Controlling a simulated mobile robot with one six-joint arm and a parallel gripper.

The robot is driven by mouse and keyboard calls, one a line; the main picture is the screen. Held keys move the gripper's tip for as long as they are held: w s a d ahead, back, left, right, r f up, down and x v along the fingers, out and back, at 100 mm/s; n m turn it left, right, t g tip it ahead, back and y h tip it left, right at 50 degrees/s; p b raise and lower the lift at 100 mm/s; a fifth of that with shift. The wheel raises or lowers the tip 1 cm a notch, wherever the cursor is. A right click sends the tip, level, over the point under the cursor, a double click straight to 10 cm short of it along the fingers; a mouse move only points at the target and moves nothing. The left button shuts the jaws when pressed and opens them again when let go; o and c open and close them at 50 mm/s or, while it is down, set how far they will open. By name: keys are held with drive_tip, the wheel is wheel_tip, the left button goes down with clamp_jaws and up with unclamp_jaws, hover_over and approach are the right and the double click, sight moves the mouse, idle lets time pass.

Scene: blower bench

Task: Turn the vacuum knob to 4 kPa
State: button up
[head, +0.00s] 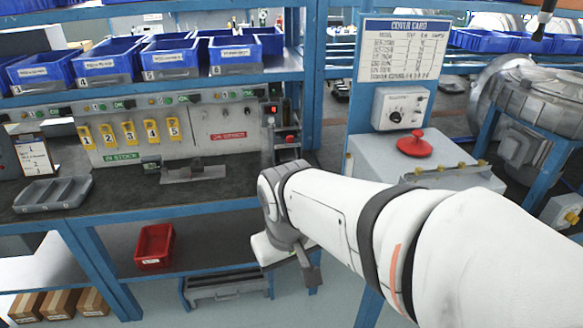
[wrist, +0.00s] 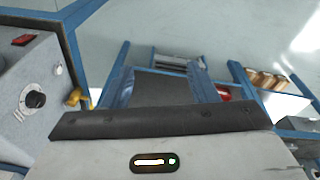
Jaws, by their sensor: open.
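A black round knob (wrist: 35,99) with a scale around it sits on a light grey panel (wrist: 22,125) at the left of the wrist view. Its markings are too small to read, so I cannot tell its setting or confirm it is the vacuum knob. In the head view another dial knob (head: 396,116) is on a white box (head: 403,108) below the cover card; its scale is unreadable too. My gripper (head: 309,266) is open and holds nothing visible, low in front of the bench and apart from both knobs. My gripper's body fills the bottom of the wrist view.
A red mushroom-shaped knob (head: 414,146) tops the grey cabinet (head: 412,177). A yellow fitting (wrist: 75,97) juts from the panel beside the knob. Blue bench legs (head: 100,270), a red bin (head: 155,245) and a grey step (head: 228,288) stand at left. Floor between is clear.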

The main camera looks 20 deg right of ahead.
drive_tip(key=shift+o, duration=0.3)
drive_tip(key=w+d+f+n+g+h, duration=0.1)
drive_tip(key=d+f+g+h, duration=0.2)
drive_tip(key=d, duration=0.5)
drive_tip(key=shift+w+f+n+g+h+b, duration=0.3)
drive_tip(key=shift+f+n+g+b, duration=0.15)
drive_tip(key=shift+g, duration=0.15)
drive_tip(key=w+d+f+n+g+h+b, duration=0.1)
drive_tip(key=w+d+f+n+h, duration=0.1)
drive_tip(key=w+d+n+h, duration=0.35)
drive_tip(key=w+d+f+n+g+h+b, duration=0.1)
drive_tip(key=w+d+f+n+h, duration=0.15)
drive_tip(key=w+d+h, duration=0.5)
drive_tip(key=w+x, duration=0.1)
drive_tip(key=x, duration=0.5)
drive_tip(key=shift+s+d+m+p, duration=0.25)
drive_tip(key=shift+m+p, duration=0.15)
drive_tip(key=shift+m, duration=0.05)
drive_tip(key=shift+c, duration=0.5)
